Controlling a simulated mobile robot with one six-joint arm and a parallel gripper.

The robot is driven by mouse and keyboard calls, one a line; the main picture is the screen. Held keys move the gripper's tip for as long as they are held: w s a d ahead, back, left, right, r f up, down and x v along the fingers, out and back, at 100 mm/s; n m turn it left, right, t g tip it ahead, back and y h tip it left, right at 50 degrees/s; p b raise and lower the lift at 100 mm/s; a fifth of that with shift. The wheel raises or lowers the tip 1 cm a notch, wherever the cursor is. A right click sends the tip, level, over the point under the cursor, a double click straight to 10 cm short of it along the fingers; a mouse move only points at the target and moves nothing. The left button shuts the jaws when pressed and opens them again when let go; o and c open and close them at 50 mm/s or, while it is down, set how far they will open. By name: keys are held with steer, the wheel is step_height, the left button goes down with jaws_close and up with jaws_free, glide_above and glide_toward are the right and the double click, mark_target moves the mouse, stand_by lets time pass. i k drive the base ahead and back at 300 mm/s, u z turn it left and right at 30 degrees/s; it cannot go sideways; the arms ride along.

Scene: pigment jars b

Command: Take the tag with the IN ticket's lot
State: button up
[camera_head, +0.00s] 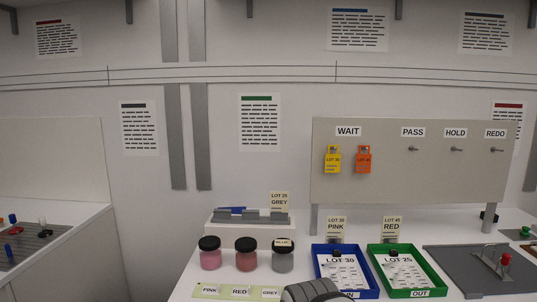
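The blue IN tray (371,281) holds a white ticket (341,270) headed LOT 30. Under the WAIT label on the grey board (430,180), a yellow tag (333,162) reading LOT 30 hangs at the left. An orange tag (363,162) hangs just to its right; its small print seems to read LOT 45. The hooks under PASS, HOLD and REDO are bare. A grey rounded part at the bottom edge looks like part of my arm. My gripper's fingers are not in view.
The green OUT tray (436,276) holds a LOT 25 ticket. Pink (210,259), red (246,262) and grey (283,262) jars stand left of the trays. LOT 30 PINK and LOT 45 RED cards stand behind the trays. A dark plate (458,266) lies at the right.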

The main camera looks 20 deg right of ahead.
mark_target(332, 161)
steer(key=z, duration=0.1)
steer(key=i, duration=1)
steer(key=z, duration=0.45)
steer(key=k, duration=0.9)
steer(key=z, duration=0.15)
steer(key=i, duration=0.9)
steer(key=u, duration=0.1)
